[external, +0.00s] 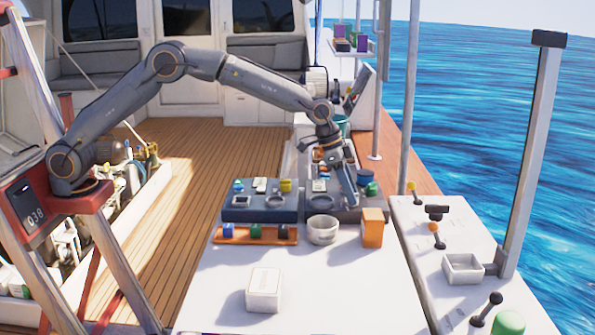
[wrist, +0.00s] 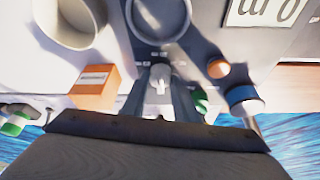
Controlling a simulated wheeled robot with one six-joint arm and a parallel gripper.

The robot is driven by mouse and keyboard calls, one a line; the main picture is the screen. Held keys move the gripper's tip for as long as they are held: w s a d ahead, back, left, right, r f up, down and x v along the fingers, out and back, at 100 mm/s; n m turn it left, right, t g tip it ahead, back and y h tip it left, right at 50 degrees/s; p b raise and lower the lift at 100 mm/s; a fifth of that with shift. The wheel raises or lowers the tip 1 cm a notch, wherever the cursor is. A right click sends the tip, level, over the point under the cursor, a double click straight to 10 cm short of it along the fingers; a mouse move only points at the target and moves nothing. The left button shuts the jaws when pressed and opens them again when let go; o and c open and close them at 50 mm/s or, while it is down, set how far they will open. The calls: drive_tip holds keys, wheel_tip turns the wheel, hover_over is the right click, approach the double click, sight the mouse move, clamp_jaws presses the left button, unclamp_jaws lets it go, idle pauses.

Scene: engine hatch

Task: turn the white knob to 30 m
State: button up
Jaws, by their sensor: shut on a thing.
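The white knob (wrist: 160,72) shows in the wrist view as a pale grey-white cap with a white mark on it, between my fingers. Small markings lie on the panel around it, too small to read, so I cannot tell which value it points to. My gripper (wrist: 161,88) points down at the panel and is shut on the knob, one finger on each side. In the external view my gripper (external: 350,203) is at the right dark panel box (external: 318,214), and its fingers hide the knob there.
An orange block (external: 372,228) and a white bowl (external: 322,230) stand close in front of the panel. A green knob (wrist: 200,104) is just right of my fingers in the wrist view. A second panel box (external: 240,215) stands to the left. The front table is mostly clear around a white box (external: 264,290).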

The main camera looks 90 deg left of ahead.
drive_tip(key=shift+m, duration=0.4)
drive_tip(key=o, duration=1.1)
drive_tip(key=shift+b+v, duration=0.85)
drive_tip(key=shift+v, duration=3.05)
drive_tip(key=shift+a, duration=0.15)
